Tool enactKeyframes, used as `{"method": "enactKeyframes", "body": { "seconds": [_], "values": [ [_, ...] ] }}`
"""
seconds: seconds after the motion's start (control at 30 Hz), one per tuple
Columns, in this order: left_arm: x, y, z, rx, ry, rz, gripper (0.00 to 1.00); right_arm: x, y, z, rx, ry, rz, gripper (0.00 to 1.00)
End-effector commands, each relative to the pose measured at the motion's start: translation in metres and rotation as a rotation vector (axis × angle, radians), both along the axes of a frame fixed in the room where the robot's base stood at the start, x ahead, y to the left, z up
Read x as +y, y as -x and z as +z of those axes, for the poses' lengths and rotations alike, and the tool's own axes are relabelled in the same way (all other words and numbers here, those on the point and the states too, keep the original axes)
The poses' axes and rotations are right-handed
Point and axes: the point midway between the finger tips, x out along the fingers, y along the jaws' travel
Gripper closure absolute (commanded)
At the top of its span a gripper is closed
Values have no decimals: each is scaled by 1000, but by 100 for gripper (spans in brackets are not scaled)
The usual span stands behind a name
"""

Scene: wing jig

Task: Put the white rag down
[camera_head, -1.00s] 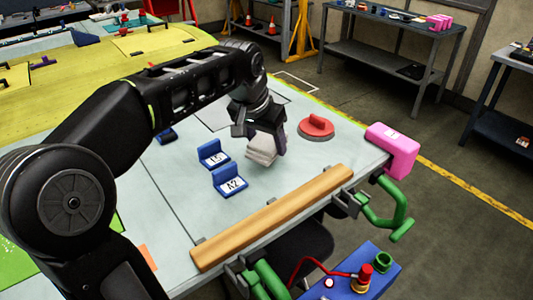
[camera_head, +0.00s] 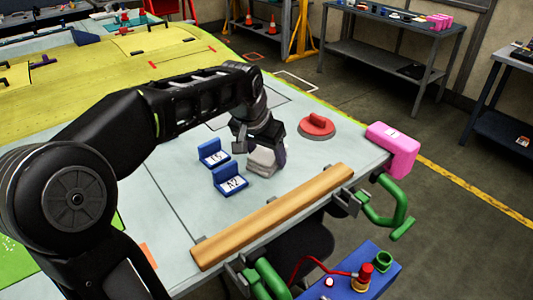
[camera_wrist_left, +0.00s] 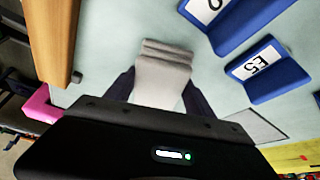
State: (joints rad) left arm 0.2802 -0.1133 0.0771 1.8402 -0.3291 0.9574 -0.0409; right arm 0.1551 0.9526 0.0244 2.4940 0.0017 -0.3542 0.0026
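The white rag (camera_head: 263,162) is a folded, pale grey-white bundle low over the light table top, at or very near the surface; I cannot tell whether it touches. My left gripper (camera_head: 266,150) points down over it, with its dark fingers along the rag's two sides. In the left wrist view the rag (camera_wrist_left: 162,75) sits between the fingers (camera_wrist_left: 160,88), which look closed against it. My right gripper is not in view.
Two blue labelled brackets (camera_head: 229,180) stand just left of the rag. A red-handled round tool (camera_head: 317,125) lies to the right, near a pink block (camera_head: 392,148) at the table edge. A wooden bar (camera_head: 272,215) runs along the front edge, with green clamps (camera_head: 385,205) beside it.

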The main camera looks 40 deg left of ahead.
Motion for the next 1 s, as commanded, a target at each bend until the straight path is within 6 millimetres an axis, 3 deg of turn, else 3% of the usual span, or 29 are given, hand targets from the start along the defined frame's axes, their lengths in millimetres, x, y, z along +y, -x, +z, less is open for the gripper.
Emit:
{"method": "enactKeyframes", "body": {
  "seconds": [0.17,0.63,0.77,1.0],
  "values": [
    [-2,1,-3,8,5,-4,19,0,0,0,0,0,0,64],
    [-5,1,-2,12,8,-7,19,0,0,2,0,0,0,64],
    [-5,3,6,7,6,-6,19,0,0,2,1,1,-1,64],
    [-4,18,47,2,2,-3,19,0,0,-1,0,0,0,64]
  ]
}}
